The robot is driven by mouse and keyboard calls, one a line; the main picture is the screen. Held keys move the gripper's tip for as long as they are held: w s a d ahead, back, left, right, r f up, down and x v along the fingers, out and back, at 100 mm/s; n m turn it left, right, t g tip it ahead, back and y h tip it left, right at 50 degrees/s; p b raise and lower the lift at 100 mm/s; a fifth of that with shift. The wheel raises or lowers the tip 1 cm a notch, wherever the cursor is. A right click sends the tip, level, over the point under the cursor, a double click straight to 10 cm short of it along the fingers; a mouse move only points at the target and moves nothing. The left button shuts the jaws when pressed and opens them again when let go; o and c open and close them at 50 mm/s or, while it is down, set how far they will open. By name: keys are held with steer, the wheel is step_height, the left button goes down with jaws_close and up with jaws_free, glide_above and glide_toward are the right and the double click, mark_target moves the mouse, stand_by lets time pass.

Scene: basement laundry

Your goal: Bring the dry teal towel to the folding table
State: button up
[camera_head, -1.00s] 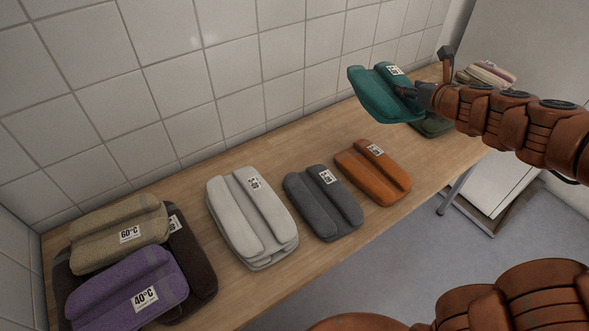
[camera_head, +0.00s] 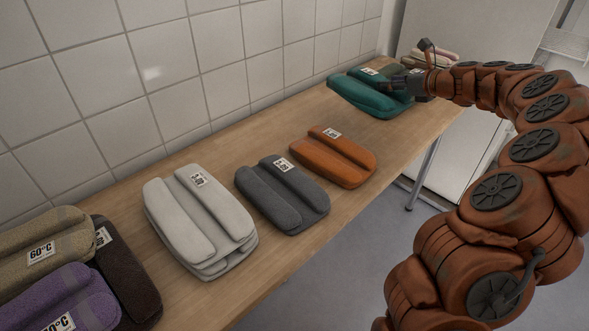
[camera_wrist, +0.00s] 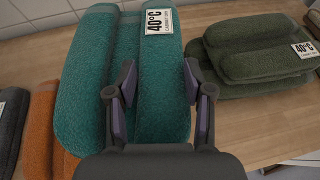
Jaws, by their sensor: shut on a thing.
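The teal towel (camera_head: 362,98) is a folded, fluffy bundle with a white label. It is over the far right part of the wooden table (camera_head: 262,143), close to the surface; I cannot tell whether it touches it. My gripper (camera_head: 396,86) is at its right side and shut on it. In the wrist view, the teal towel (camera_wrist: 85,85) fills the left and middle, its label reads 40°C, and the fingers of my gripper (camera_wrist: 157,88) are set against it. Their tips are partly sunk into or hidden by the cloth.
A dark green folded stack (camera_wrist: 255,50) lies right of the teal towel. An orange towel (camera_head: 330,160), a grey towel (camera_head: 283,197) and a white stack (camera_head: 205,225) line the table. Purple (camera_head: 62,300), beige (camera_head: 40,235) and dark brown towels crowd its left end. A tiled wall backs it.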

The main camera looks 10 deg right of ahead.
steer(key=shift+d+f+b, duration=0.75)
steer(key=shift+f, duration=0.1)
steer(key=d+n+y+b, duration=0.1)
steer(key=b, duration=0.1)
steer(key=shift+s+f+b, duration=0.1)
steer(key=shift+f+b, duration=0.2)
steer(key=shift+f, duration=0.05)
steer(key=shift+s+d+f+n+g+y+b, duration=0.1)
steer(key=shift+n+g+y+b, duration=0.25)
steer(key=shift+b, duration=0.25)
steer(key=shift+s, duration=0.1)
step_height(320, 180, down, 10)
steer(key=b, duration=0.3)
steer(key=shift+b, duration=0.35)
steer(key=o, duration=1.3)
